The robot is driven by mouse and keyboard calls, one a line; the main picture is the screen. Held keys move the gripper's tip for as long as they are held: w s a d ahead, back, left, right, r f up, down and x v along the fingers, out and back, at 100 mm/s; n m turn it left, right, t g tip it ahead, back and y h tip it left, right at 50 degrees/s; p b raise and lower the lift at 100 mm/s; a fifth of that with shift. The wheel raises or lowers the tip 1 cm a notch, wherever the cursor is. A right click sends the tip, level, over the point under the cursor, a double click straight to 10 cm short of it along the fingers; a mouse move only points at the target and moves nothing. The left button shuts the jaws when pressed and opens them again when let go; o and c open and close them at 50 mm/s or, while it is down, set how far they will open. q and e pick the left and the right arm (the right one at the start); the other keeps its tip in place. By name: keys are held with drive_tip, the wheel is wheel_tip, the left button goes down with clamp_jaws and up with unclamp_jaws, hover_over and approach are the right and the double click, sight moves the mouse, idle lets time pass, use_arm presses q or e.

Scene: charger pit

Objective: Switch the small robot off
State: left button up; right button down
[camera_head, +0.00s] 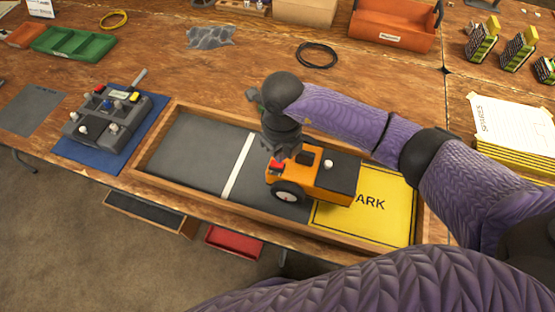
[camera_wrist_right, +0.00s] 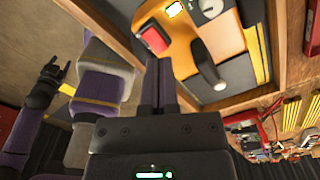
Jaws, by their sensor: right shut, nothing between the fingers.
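The small robot (camera_head: 330,182) is orange with black top panels, a white knob and black wheels. It stands in the wooden tray, partly over the yellow PARK area (camera_head: 395,215). My right gripper (camera_head: 285,152) is shut and empty, just above that end. In the wrist view its fingertips (camera_wrist_right: 158,62) are close to the red part; contact is unclear. My left gripper (camera_wrist_right: 50,75) shows small at the left there.
The wooden tray (camera_head: 165,178) has raised walls and a white line across its grey floor. A grey control box (camera_head: 100,118) with knobs stands on a blue mat at left. Behind are a black cable ring (camera_head: 317,55) and a red toolbox (camera_head: 393,25). Papers (camera_head: 510,135) lie at right.

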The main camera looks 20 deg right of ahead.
drive_tip(key=shift+f+b, duration=0.9)
drive_tip(key=shift+f, duration=0.3)
idle(0.6)
wheel_tip(320, 180, up, 7)
drive_tip(key=p, duration=0.6)
drive_tip(key=shift+r, duration=0.15)
